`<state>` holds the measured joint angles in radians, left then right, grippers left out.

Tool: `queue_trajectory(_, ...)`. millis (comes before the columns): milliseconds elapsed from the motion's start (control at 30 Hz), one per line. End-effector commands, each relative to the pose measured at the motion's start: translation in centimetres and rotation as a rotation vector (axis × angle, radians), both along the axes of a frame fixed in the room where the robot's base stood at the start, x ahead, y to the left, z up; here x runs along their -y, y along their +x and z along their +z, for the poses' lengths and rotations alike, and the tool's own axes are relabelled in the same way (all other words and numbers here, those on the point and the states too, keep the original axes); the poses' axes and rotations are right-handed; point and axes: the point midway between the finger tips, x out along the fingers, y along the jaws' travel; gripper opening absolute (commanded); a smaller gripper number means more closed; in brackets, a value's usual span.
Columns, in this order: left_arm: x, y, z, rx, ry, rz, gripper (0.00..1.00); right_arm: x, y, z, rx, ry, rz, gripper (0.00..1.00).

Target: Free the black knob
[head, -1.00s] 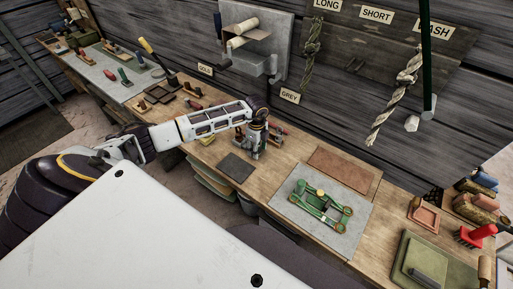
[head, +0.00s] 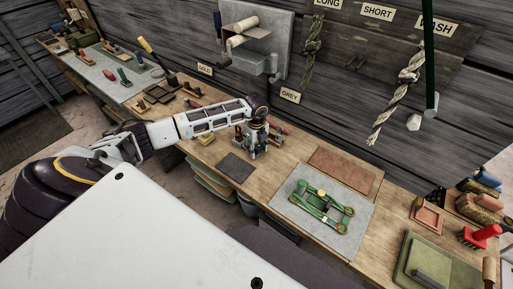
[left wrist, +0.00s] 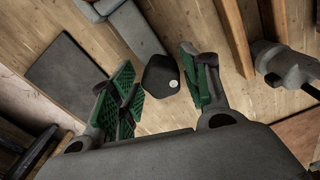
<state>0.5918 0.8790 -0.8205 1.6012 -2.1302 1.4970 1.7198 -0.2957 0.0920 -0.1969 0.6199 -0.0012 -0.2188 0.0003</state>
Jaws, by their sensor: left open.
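The black knob (left wrist: 161,76) is a dark faceted piece with a small pale dot on top. In the left wrist view it lies between the fingertips of my left gripper (left wrist: 158,88), and a gap shows between it and each finger. The gripper is open, with green ribbed pads, and points down at the workbench. A grey bar (left wrist: 137,27) runs up close behind the knob; whether they touch is unclear. In the head view my left gripper (head: 252,150) is over the bench, and the knob cannot be made out there. My right gripper is not in view.
A dark square mat (head: 237,167) lies left of the gripper. A grey board (head: 300,222) with a green frame (head: 325,205) lies to its right, beside a brown mat (head: 343,170). In the wrist view, a grey tool-like part (left wrist: 283,62) is close on the right.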

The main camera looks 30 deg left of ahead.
Motion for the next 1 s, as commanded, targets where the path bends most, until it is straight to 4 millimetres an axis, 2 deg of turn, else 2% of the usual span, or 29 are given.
queue_trajectory(500, 0.01, 0.01, 0.06, 0.000, 0.000, -0.013, 0.47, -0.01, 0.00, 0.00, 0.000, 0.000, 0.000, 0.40)
queue_trajectory(833, -0.01, -0.05, 0.02, -0.002, 0.001, -0.012, 0.04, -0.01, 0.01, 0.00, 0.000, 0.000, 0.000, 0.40)
queue_trajectory(867, -0.01, -0.06, 0.01, -0.002, 0.001, -0.012, 0.01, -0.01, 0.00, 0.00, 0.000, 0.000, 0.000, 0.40)
queue_trajectory(1000, -0.02, -0.10, -0.01, -0.003, 0.001, -0.003, 0.01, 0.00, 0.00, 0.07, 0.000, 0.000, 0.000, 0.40)
